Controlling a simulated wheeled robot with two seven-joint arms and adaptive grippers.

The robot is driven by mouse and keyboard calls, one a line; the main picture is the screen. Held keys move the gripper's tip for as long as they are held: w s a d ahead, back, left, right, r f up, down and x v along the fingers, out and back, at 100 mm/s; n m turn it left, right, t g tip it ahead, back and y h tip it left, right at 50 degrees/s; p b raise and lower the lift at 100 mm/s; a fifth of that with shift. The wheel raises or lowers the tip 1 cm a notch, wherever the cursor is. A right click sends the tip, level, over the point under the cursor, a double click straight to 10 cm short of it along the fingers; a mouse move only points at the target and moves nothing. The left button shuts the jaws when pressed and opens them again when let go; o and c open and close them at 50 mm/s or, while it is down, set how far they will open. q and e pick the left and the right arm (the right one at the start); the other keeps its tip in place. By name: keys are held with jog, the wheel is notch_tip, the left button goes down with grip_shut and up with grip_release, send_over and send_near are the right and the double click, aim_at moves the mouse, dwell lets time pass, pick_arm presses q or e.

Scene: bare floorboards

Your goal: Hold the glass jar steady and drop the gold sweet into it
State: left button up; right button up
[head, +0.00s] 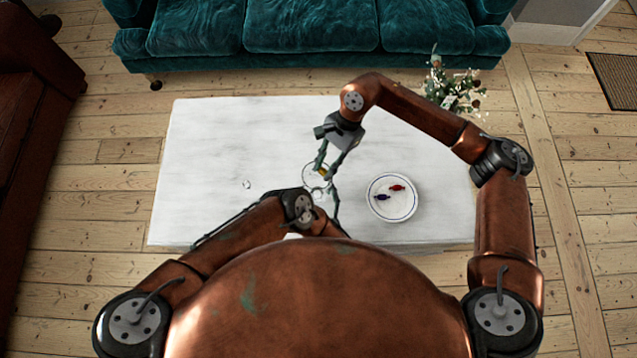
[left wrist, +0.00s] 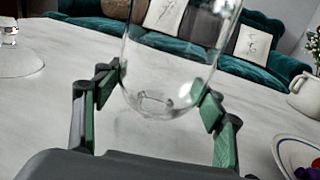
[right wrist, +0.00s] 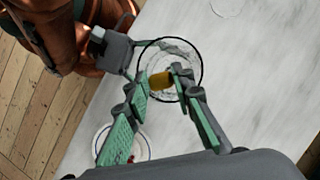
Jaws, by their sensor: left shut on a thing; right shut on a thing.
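The clear glass jar (left wrist: 172,50) stands upright on the white table, between the green-padded fingers of my left gripper (left wrist: 160,92), which is shut on its lower part. In the right wrist view, the jar's round rim (right wrist: 203,68) shows from above. My right gripper (right wrist: 160,80) is shut on the gold sweet (right wrist: 159,82), which appears within the rim's outline. The sweet also shows in the head view (head: 323,172) at the jar (head: 309,177). Its exact height against the rim is hard to tell. My left gripper is partly hidden by my arm in the head view.
A white plate (head: 393,213) with a dark rim holds a red sweet (head: 397,187) and a blue sweet (head: 382,197), right of the jar. A small clear glass thing (head: 246,184) lies to the left. A flower vase (left wrist: 307,95) stands at the back right.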

jog(key=shift+f, duration=0.65)
jog(key=o, duration=0.8)
jog(key=shift+r, duration=0.1)
jog(key=v, duration=1.2)
jog(key=shift+d, duration=0.1)
